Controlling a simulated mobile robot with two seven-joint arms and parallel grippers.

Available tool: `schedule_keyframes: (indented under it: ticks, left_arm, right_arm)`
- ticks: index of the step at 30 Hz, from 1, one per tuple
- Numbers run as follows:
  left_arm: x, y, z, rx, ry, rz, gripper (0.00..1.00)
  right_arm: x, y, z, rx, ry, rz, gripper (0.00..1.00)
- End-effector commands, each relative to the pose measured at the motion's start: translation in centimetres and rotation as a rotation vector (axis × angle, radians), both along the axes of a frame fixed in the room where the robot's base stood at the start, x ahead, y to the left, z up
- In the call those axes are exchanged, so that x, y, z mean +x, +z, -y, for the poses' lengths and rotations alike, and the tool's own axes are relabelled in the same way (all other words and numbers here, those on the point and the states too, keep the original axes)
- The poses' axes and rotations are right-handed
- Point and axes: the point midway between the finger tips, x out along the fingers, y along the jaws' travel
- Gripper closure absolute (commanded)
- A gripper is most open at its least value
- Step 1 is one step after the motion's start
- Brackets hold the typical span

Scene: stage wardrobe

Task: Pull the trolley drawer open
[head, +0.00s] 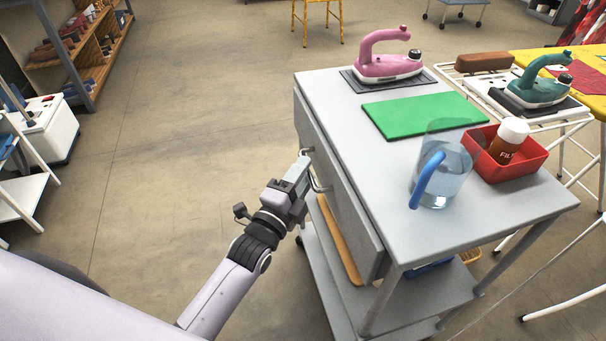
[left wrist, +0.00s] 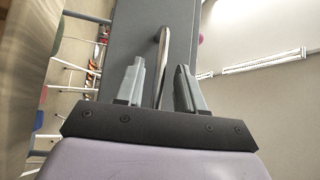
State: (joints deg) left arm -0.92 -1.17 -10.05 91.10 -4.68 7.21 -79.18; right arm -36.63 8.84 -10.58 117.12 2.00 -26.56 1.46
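The grey trolley (head: 510,205) stands at the right in the head view, with its grey drawer front (head: 335,165) facing left. The drawer looks closed, its front close under the top's edge. A metal bar handle (head: 316,184) sticks out from the front, partly hidden by my left gripper. My left gripper (head: 304,168) is at the handle. In the left wrist view its two fingers (left wrist: 160,85) are apart, and the handle (left wrist: 163,55) runs up between them with space on both sides. The drawer front (left wrist: 130,40) lies beyond. My right gripper is not in view.
On the trolley top are a pink iron (head: 385,62), a green mat (head: 425,114), a clear jug (head: 445,170) with a blue handle and a red tray (head: 515,170) holding a brown bottle (head: 507,142). The floor (head: 190,130) left of the drawer is clear.

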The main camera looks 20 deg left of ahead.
Motion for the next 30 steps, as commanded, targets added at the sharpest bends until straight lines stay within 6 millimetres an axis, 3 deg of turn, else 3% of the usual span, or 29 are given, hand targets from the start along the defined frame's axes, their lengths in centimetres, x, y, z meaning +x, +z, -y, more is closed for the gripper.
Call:
schedule_keyframes:
  ticks: [10,11,14,23,30]
  left_arm:
    - [0.4,0.0,0.1,-0.001,0.0,-0.001,0.62]
    - [0.4,0.0,0.1,-0.001,0.0,-0.001,0.68]
    - [0.4,0.0,0.1,-0.001,0.0,-0.001,1.0]
    - [0.2,0.1,-0.2,0.0,0.0,-0.002,1.0]
    - [-1.6,0.3,-2.8,0.006,0.0,-0.003,1.0]
  right_arm:
    - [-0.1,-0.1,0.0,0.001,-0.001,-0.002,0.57]
    - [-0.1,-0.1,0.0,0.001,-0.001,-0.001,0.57]
    - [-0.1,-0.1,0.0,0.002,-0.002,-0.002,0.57]
    - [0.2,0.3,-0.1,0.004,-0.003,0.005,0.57]
    - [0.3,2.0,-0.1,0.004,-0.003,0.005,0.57]
